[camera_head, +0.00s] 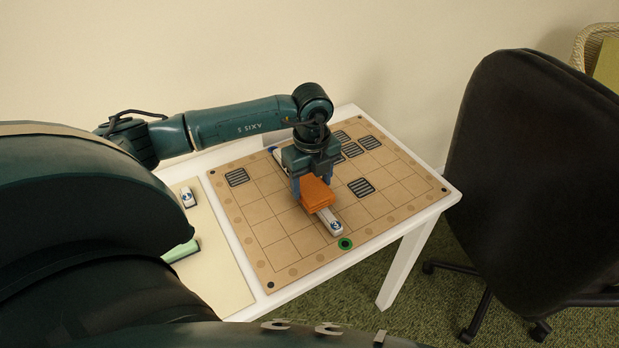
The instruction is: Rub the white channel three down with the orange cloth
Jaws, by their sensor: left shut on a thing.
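My left gripper (311,187) points down over the board and is shut on the orange cloth (318,196), which looks like a folded pad. The cloth lies at a white channel piece (328,217) on the board. My right gripper is not in view.
The tan gridded board (283,258) lies on a white table (408,222) and carries several dark striped squares (361,187). A pale mat (216,262) at left bears another white piece (187,197) and a green thing (181,251). A black chair (545,170) stands at right.

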